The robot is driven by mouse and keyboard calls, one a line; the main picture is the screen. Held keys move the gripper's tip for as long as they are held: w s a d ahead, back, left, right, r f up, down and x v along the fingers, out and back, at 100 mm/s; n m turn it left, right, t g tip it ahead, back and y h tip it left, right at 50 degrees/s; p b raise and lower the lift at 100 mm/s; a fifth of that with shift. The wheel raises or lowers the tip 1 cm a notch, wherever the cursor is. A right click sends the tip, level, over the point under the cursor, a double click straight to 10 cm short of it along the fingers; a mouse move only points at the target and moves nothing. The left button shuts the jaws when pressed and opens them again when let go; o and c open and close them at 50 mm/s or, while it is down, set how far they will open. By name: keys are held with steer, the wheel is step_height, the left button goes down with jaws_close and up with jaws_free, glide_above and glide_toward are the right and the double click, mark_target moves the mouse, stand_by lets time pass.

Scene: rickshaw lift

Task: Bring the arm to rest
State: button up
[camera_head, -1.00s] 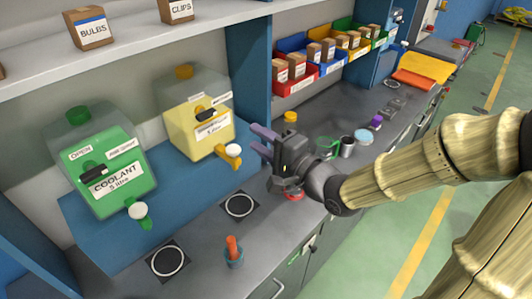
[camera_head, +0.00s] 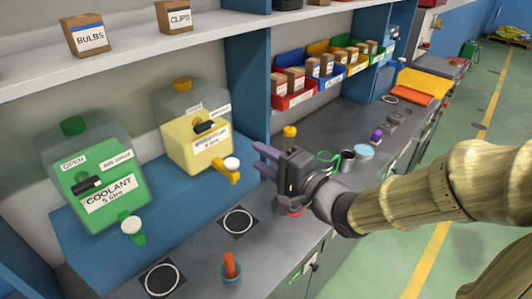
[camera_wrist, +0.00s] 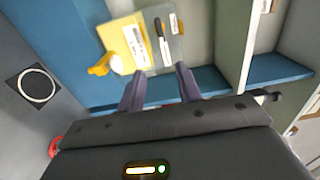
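My gripper (camera_head: 262,161) hangs over the workbench, its two purple fingers pointing left toward the wall side. In the wrist view the fingers (camera_wrist: 160,88) stand apart with nothing between them, so it is open and empty. My arm reaches in from the right edge. The yellow dispenser (camera_head: 192,143) stands beyond and to the left of the fingers, on a blue raised shelf. It also shows past the fingertips in the wrist view (camera_wrist: 127,35). No contact shows between gripper and dispenser.
A green coolant dispenser (camera_head: 88,185) stands further left. Two ringed black pads (camera_head: 238,222) and an orange-handled item in a cup (camera_head: 231,270) lie on the bench. Coloured parts bins (camera_head: 294,101) stand behind the gripper. A yellow-topped bottle (camera_head: 289,137) is close beside it.

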steer(key=w+d+f+n+g+h, duration=0.25)
steer(key=d+f+h, duration=0.65)
steer(key=f, duration=0.5)
steer(key=s+d+f+n+g+h, duration=0.4)
steer(key=s+d+f+n+g, duration=0.1)
steer(key=s+d, duration=0.4)
steer(key=shift+s+d+n+g+h, duration=0.25)
steer(key=shift+s+n+g+h, duration=0.35)
steer(key=shift+s, duration=0.65)
